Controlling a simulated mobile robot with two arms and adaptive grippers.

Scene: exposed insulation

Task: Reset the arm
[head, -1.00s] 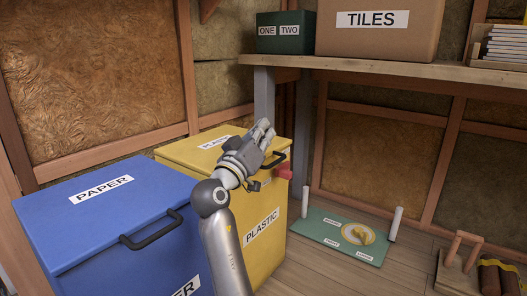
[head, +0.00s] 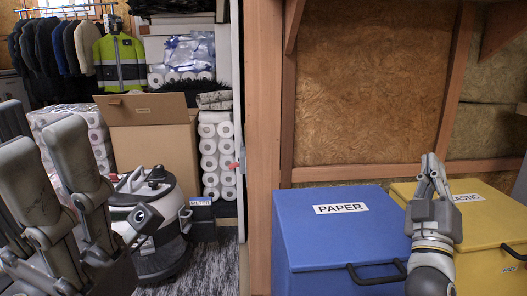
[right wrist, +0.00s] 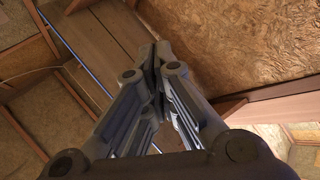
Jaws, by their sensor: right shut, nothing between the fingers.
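My right gripper (head: 431,162) points upward in front of the yellow and blue bins in the head view. Its fingers are together with nothing between them. In the right wrist view its fingers (right wrist: 158,55) meet at the tips, with wall panels and wooden beams behind. My left gripper (head: 42,135) is large and close at the left edge of the head view. Its fingers point up and stand apart, with nothing seen between them. Part of it is cut off by the frame.
The blue PAPER bin (head: 335,235) and yellow plastic bin (head: 485,240) stand closed at the right, each with a black handle. A wooden post (head: 264,150) divides the view. Left of it are a vacuum cleaner (head: 160,225), an open cardboard box (head: 150,140) and stacked rolls (head: 217,160).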

